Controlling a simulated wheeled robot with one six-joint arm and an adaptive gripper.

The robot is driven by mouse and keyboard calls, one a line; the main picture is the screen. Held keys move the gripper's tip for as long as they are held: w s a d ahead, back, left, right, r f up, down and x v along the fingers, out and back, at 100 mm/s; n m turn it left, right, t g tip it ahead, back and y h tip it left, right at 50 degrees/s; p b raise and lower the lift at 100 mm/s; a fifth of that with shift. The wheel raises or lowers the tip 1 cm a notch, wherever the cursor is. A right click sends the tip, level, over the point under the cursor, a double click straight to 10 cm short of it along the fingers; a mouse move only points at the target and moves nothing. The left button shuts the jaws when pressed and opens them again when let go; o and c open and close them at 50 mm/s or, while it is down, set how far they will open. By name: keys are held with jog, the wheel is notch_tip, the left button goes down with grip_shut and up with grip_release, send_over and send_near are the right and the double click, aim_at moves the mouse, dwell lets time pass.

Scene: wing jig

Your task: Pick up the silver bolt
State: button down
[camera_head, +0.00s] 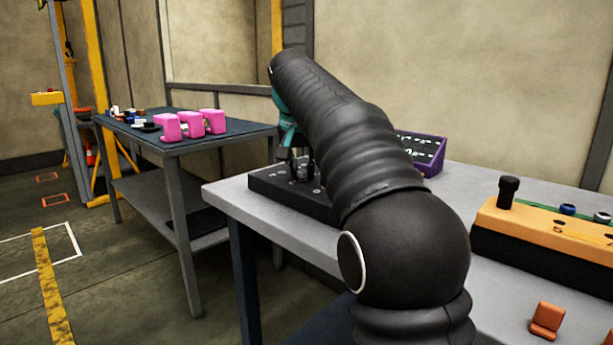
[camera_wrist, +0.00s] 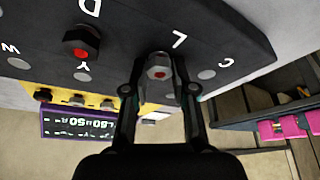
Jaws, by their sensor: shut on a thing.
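The silver bolt (camera_wrist: 158,72), with a reddish centre on its head, is between the fingertips of my gripper (camera_wrist: 157,80) in the wrist view. The fingers are shut on it from both sides. It is over the black lettered board (camera_wrist: 215,45), close to the letter L. I cannot tell whether it is still seated or lifted clear. In the head view my gripper (camera_head: 297,160) is low over the black board (camera_head: 268,184) on the grey table, partly hidden by my own arm.
A dark bolt with a red centre (camera_wrist: 82,42) stands on the board near the letter D. A purple panel (camera_head: 424,150) stands behind. An orange block (camera_head: 535,222) with a black peg (camera_head: 508,190) is at right. Pink holders (camera_head: 190,124) stand on the other table.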

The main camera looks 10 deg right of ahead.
jog(key=shift+r, duration=0.1)
jog(key=shift+r, duration=0.45)
jog(key=r, duration=0.2)
jog(key=d+r, duration=0.1)
jog(key=shift+s+r, duration=0.25)
jog(key=shift+r, duration=0.1)
jog(key=s+d+r, duration=0.5)
jog(key=d+r, duration=0.1)
jog(key=d, duration=0.3)
jog(key=shift+s, duration=0.15)
jog(key=shift+d+r, duration=0.1)
